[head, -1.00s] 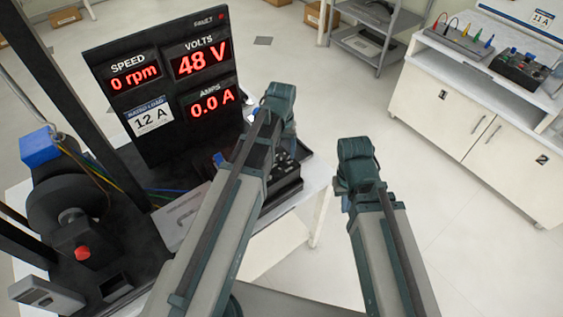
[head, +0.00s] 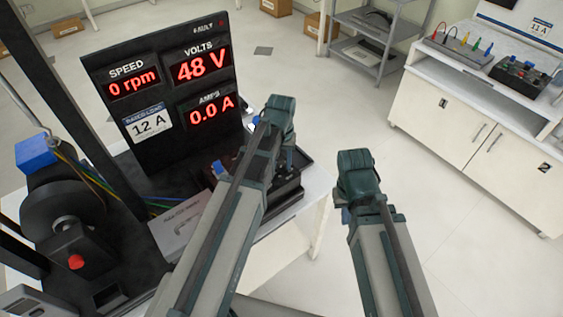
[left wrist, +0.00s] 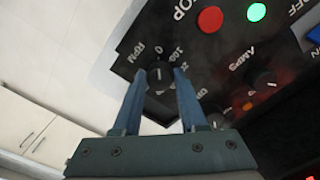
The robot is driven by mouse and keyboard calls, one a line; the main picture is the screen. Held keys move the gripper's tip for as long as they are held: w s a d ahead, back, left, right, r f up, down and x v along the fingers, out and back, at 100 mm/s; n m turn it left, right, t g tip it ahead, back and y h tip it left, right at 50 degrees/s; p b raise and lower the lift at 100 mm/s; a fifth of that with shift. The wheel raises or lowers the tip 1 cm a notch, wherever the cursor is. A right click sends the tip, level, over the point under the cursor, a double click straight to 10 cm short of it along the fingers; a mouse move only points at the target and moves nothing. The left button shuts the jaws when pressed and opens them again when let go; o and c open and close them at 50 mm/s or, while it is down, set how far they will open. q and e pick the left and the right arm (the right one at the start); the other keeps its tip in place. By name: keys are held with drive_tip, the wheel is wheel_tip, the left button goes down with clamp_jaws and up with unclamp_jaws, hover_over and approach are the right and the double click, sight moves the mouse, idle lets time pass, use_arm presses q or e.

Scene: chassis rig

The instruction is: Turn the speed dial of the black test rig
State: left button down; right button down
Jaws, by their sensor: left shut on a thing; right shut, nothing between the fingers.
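The black test rig (head: 115,60) stands at the left, its panel showing speed 0 rpm, 48 V and 0.0 A. Its black control box (head: 285,192) is partly hidden by my left arm. In the left wrist view, the speed dial (left wrist: 158,77) is a small black knob with a white pointer line and a number scale, near an RPM label. My left gripper (left wrist: 161,75) is shut on it, one blue finger on each side. In the head view my left gripper (head: 288,158) is over the control box. My right gripper (head: 346,214) is shut and empty, clear of the rig.
On the control box are a red button (left wrist: 210,19), a lit green button (left wrist: 256,12) and a second knob (left wrist: 265,77).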

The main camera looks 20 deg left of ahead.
use_arm(q)
drive_tip(key=m, duration=0.4)
drive_tip(key=shift+m, duration=2.3)
drive_tip(key=shift+s, duration=0.1)
drive_tip(key=shift+c, duration=2.3)
unclamp_jaws()
drive_tip(key=shift+r, duration=0.1)
